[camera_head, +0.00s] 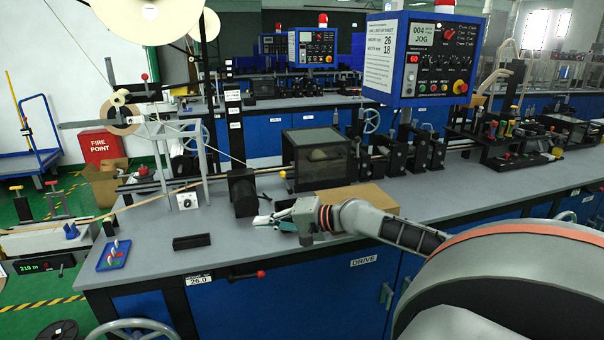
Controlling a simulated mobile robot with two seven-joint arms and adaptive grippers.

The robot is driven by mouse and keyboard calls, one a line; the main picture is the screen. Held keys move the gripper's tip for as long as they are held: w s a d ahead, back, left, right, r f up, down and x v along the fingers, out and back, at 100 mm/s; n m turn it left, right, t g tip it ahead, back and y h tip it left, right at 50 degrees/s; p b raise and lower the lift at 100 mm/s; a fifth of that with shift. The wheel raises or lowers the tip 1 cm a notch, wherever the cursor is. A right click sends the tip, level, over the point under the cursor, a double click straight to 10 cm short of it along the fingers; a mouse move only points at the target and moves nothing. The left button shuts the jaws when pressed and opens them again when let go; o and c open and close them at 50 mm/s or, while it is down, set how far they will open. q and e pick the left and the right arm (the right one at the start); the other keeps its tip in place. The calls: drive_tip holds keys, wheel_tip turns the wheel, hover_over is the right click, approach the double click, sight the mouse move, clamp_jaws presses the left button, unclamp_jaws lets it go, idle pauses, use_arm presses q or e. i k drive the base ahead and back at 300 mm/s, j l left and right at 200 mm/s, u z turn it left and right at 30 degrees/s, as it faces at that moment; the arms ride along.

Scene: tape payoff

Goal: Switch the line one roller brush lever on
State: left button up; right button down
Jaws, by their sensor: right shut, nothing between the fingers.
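No label that I can read marks the roller brush lever, so I cannot tell which handle it is. A dark lever with a red grip (261,274) sticks out to the right at the bench's front edge. A small blue plate with red and white handles (114,254) lies at the bench's left end. My right gripper (265,221) is shut and empty, pointing left low over the bench's front part. It is above and apart from the red-grip lever, and right of the blue plate. My left gripper is out of view.
A black block (191,241) lies on the grey bench (225,258). A dark motor-like unit (243,193) stands behind my gripper, with a clear-sided box (317,159) and a cardboard piece (357,199) to the right. A blue control panel (426,60) hangs above. The bench's front left is mostly clear.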

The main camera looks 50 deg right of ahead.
sight(282, 175)
drive_tip(key=i+l, duration=0.1)
drive_tip(key=l, duration=1)
drive_tip(key=i+l, duration=0.15)
drive_tip(key=l, duration=0.45)
